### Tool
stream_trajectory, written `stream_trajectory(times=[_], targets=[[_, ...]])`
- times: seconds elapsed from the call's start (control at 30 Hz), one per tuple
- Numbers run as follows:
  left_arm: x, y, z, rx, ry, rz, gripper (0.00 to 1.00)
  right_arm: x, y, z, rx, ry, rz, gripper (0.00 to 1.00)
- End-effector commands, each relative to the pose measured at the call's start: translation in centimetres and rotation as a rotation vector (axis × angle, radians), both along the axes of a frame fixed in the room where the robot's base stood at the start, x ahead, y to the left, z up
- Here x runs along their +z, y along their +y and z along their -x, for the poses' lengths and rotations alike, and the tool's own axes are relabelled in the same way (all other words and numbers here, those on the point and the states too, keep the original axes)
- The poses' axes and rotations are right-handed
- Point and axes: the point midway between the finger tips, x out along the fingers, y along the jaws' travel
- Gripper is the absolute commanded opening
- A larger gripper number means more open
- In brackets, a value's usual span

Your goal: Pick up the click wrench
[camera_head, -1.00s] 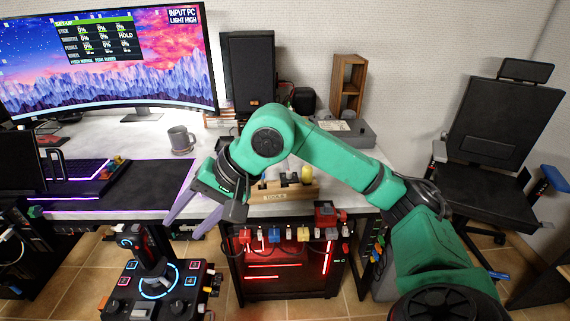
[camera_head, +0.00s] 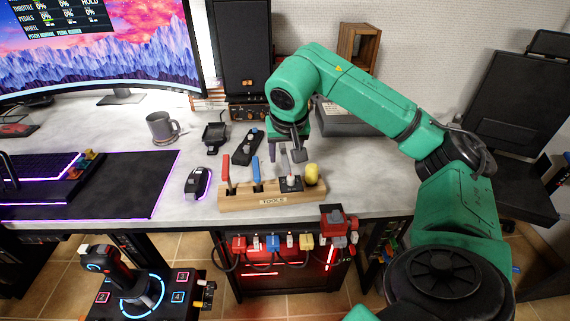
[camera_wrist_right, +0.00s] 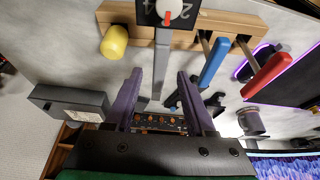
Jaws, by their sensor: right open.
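A wooden tool rack labelled TOOLS (camera_head: 235,201) stands near the desk's front edge. It holds a red-handled tool (camera_head: 226,172), a blue-handled tool (camera_head: 256,171), a black piece with a white dial and red pointer (camera_head: 291,183), and a yellow knob (camera_head: 311,174). The dial (camera_wrist_right: 172,10) tops a grey shaft (camera_wrist_right: 161,62), which I take to be the click wrench. My right gripper (camera_head: 285,153) is open above the rack. In the right wrist view, the shaft lies between the open fingers (camera_wrist_right: 160,82), with no clear contact. My left gripper is out of view.
A black mouse (camera_head: 198,183) sits left of the rack. Behind it are a black remote-like box (camera_head: 243,147), a small dark stand (camera_head: 213,136) and a grey mug (camera_head: 162,128). A grey box (camera_head: 345,122) and a speaker (camera_head: 243,50) stand farther back.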

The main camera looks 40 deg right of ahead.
Motion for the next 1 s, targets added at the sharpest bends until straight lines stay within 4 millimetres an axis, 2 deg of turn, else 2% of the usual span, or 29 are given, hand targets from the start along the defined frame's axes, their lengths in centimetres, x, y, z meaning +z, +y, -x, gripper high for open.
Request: stream_trajectory(times=[0.33,0.57,0.67,0.7,0.73,1.0], targets=[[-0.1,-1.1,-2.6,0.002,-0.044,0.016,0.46,-5.1,-1.3,-1.6,-0.001,0.001,-0.001,0.55],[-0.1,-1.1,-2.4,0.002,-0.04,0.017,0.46,-5.5,-1.4,-1.8,0.001,-0.002,-0.001,0.55],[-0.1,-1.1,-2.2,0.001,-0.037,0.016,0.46,-5.5,-1.4,-1.8,0.001,-0.002,-0.001,0.21],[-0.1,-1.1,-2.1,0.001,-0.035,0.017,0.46,-5.5,-1.3,-1.8,0.001,-0.002,-0.001,0.05],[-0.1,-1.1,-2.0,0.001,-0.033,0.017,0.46,-5.5,-1.3,-1.8,0.001,-0.002,-0.001,0.0],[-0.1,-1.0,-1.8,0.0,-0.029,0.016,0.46,-5.4,-1.3,-1.8,0.001,-0.002,-0.001,0.0]])
